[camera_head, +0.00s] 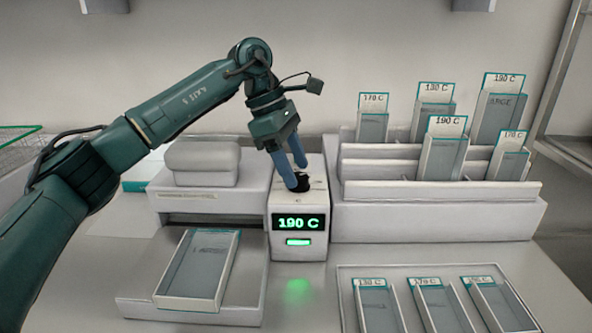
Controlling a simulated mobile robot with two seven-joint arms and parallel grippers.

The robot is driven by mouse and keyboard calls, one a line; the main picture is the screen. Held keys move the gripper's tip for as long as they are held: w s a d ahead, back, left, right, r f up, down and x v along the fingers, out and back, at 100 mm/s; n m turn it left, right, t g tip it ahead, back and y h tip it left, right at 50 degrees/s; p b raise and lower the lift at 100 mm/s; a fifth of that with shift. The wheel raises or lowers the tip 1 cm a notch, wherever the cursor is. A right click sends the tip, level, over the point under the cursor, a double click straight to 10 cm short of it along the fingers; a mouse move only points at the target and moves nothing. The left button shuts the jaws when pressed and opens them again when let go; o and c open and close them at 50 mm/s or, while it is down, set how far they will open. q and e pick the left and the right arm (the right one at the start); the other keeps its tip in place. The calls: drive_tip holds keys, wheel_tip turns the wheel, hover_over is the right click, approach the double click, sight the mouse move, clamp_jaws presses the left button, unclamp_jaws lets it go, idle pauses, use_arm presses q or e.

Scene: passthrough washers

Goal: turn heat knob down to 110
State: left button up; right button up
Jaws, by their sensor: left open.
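The heat knob (300,184) is a small black dial on top of a white control box (286,247). My right gripper is not in view.
A white press (202,163) stands left of the box, with a grey pouch tray (199,268) in front. A rack (440,214) at right holds several pouches labelled with temperatures. More labelled pouches lie in a tray (346,297) at front right.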

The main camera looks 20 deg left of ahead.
use_arm(q)
drive_tip(key=shift+d+f, duration=0.25)
drive_tip(key=shift+f, duration=0.4)
drive_tip(key=shift+c, duration=0.5)
drive_tip(key=c, duration=0.9)
